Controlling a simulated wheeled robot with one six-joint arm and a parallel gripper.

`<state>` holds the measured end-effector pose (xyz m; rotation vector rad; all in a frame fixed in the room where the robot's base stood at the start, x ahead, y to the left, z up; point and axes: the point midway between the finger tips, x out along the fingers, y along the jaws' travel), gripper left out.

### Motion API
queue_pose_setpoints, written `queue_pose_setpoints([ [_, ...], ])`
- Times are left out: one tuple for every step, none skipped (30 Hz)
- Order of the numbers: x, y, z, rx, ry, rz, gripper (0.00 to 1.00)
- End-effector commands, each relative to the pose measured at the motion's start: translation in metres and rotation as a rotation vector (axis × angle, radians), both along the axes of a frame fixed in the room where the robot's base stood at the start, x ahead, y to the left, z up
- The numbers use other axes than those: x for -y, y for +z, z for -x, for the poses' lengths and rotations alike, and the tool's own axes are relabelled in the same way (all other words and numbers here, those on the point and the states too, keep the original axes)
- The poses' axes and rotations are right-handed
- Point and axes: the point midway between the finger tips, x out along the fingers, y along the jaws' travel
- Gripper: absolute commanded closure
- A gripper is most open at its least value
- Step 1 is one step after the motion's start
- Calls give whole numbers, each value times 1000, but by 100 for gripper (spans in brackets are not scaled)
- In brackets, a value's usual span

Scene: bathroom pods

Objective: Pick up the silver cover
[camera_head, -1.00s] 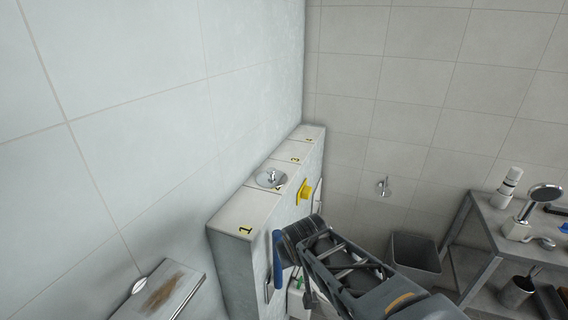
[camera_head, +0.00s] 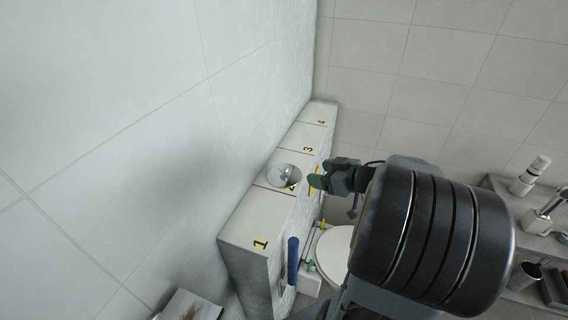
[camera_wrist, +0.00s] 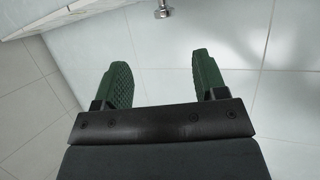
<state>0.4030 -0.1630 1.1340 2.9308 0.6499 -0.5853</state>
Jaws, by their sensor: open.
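The silver cover (camera_head: 288,168) is a shiny round disc with a small knob in its middle. It lies on the ledge (camera_head: 256,212), at the section marked 2, in the head view. My gripper (camera_head: 318,180) is just right of the cover, close to the ledge's front edge, and looks apart from it. In the wrist view my gripper (camera_wrist: 165,78) shows two green fingers spread wide with nothing between them. A small metal piece (camera_wrist: 162,10) shows at the top edge there; I cannot tell whether it is the cover's knob.
The ledge runs along the pale tiled wall, with yellow numbers on its sections. A blue handle (camera_head: 293,260) stands on its front face. A white toilet lid (camera_head: 334,250) is below, partly hidden by my arm. A shelf with a white bottle (camera_head: 530,175) is at the right.

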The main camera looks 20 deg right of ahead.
Motion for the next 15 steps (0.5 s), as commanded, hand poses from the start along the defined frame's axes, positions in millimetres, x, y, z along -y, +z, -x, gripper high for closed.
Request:
queue_pose_setpoints([
  [-5,-4,-4,-5,9,-5,35],
  [-9,-6,-8,-5,12,-7,35],
  [-12,-9,-13,-6,10,-7,35],
  [-15,-11,-17,-6,12,-5,35],
  [-17,-12,-22,-4,10,-4,35],
  [-20,-15,-27,-4,10,-3,35],
  [-22,-16,-31,-4,8,-3,35],
  [-24,-18,-35,-4,8,-2,35],
  [-26,-20,-40,-2,7,-1,35],
  [-28,-21,-43,-1,7,0,35],
  [-29,-23,-46,-2,6,0,35],
  [-30,-24,-50,-2,6,-2,35],
  [-31,-25,-52,-2,6,-2,35],
  [-31,-26,-54,-2,6,-2,35],
  [-31,-27,-57,-3,4,-2,35],
])
